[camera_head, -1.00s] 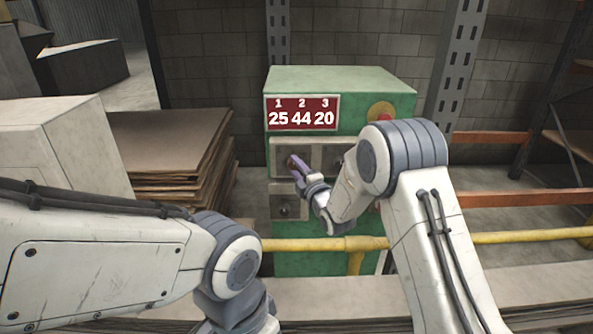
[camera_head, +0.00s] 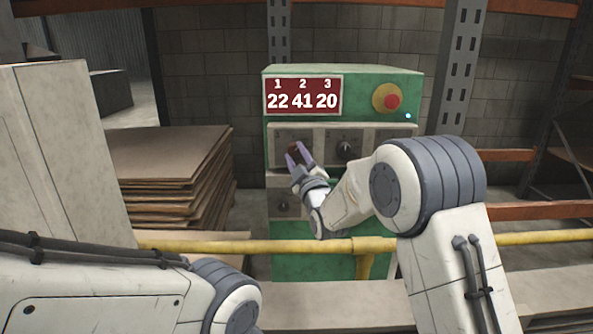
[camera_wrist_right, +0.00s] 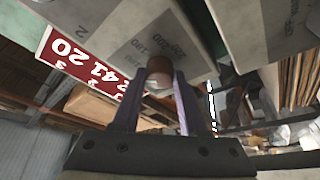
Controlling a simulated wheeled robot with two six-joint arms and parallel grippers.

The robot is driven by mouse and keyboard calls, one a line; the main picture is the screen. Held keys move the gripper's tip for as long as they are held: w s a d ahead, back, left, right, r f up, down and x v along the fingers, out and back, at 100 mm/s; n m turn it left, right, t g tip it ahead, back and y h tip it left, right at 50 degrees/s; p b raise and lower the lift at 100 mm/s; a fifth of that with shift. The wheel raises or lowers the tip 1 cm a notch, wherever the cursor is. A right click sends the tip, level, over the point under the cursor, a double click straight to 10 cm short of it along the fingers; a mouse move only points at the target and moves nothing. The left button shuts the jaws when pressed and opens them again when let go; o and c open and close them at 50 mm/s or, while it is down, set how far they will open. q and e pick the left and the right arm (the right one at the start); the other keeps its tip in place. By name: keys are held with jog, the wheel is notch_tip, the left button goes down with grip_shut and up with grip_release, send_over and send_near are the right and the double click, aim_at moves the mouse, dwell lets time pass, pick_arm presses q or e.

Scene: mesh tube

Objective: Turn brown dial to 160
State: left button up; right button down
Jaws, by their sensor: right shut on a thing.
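The brown dial (camera_head: 293,149) is on the upper left of the green machine's front panel. It also shows in the right wrist view (camera_wrist_right: 159,72), between two purple finger pads. My right gripper (camera_head: 298,154) is at the dial with a finger on each side, shut on it. In the right wrist view the gripper (camera_wrist_right: 158,100) partly hides the panel's scale marks. The red display (camera_head: 303,96) reads 22, 41 and 20 under 1, 2 and 3. Only my left arm shows at the lower left; its gripper is out of view.
A dark dial (camera_head: 346,149) sits to the right of the brown one, and another knob (camera_head: 284,207) is below. A red stop button (camera_head: 391,101) is at the upper right. A yellow rail (camera_head: 290,246) crosses in front of the machine. Stacked boards (camera_head: 170,160) are at left.

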jog(key=shift+f+m+t+h+b, duration=0.2)
jog(key=shift+m+t+h+b, duration=0.1)
jog(key=shift+m+b, duration=0.45)
jog(key=shift+c, duration=2.2)
grip_release()
jog(key=shift+r, duration=0.1)
jog(key=b+v, duration=0.1)
jog(key=v, duration=0.9)
jog(key=shift+s, duration=0.25)
